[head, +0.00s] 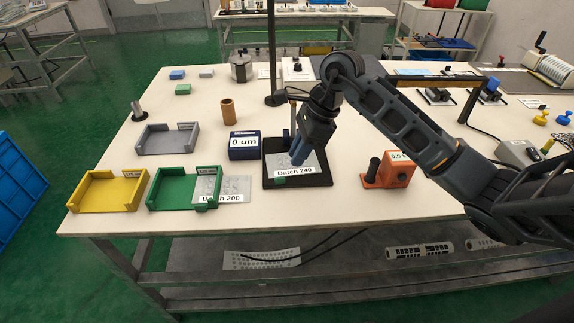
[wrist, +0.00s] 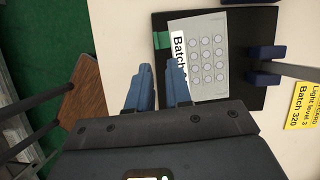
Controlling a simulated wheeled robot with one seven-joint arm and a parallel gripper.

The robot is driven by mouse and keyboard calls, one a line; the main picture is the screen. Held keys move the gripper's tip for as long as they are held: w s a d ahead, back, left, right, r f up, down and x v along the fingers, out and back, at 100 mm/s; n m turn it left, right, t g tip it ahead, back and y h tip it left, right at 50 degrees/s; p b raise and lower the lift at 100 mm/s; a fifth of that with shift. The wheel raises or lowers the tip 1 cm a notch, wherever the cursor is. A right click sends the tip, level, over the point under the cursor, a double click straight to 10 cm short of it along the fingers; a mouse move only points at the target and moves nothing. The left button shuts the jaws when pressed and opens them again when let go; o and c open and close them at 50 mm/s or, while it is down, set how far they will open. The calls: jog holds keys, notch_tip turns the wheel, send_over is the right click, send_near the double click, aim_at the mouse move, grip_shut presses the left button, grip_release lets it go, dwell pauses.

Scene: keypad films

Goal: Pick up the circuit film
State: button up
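A grey circuit film (head: 315,162) labelled Batch 240 lies on a black plate (head: 270,160) near the middle of the bench. In the wrist view the film (wrist: 207,62) shows rows of round keys and a partly hidden Batch label, on the dark plate (wrist: 250,20). Another grey film (head: 236,186), labelled Batch 200, lies at the right side of the green tray (head: 172,190).
A dark blue 0 um display (head: 243,147) stands left of the plate, with a brown cylinder (head: 228,112) behind. An orange device (head: 392,170) stands to the right. Grey (head: 167,140) and yellow (head: 108,192) trays are at left. A dark post (head: 272,50) rises behind the plate.

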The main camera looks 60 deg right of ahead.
aim_at(285, 178)
jog(key=shift+p+x, duration=0.8)
jog(key=shift+x, duration=2.7)
jog(key=shift+s+a, duration=0.1)
jog(key=shift+a, duration=0.05)
jog(key=shift+c, duration=0.5)
grip_shut()
